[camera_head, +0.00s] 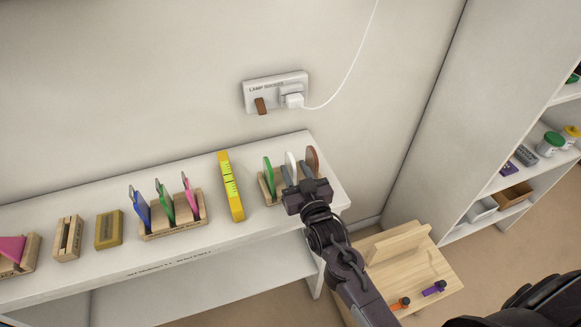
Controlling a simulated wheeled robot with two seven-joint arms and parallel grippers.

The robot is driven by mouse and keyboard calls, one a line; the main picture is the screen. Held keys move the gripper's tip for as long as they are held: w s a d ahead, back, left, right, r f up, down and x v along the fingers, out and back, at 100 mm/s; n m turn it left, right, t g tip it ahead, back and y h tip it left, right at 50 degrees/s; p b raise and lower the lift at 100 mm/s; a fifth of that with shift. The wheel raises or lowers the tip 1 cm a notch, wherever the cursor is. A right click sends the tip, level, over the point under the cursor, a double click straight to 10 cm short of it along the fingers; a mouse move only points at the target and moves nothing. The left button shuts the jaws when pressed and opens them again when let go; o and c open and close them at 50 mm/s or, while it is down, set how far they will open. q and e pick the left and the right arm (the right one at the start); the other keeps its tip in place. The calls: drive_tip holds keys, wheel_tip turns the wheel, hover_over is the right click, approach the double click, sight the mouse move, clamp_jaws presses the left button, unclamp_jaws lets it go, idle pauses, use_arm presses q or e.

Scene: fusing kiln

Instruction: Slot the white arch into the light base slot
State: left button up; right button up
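The white arch (291,159) stands upright in a small wooden rack (268,196) at the right end of the shelf, between a green piece (268,172) and a brown piece (313,159). My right gripper (297,177) is over the front of this rack, its two fingers apart and pointing at the white arch. The fingers and gripper body hide the arch's lower part, so contact is not clear. A light wooden block with a dark slot (67,238), which looks like the light base, stands empty at the left of the shelf. My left gripper is not in view.
Along the shelf (262,233) stand a yellow level (231,187), a rack (174,229) of blue, green and pink pieces, a yellowish block (109,229) and a pink piece (12,248) in a base. A socket strip (275,91) is on the wall.

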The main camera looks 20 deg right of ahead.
sight(291, 161)
drive_tip(key=shift+w+p, duration=0.45)
drive_tip(key=shift+w, duration=1.45)
drive_tip(key=shift+r, duration=0.1)
clamp_jaws()
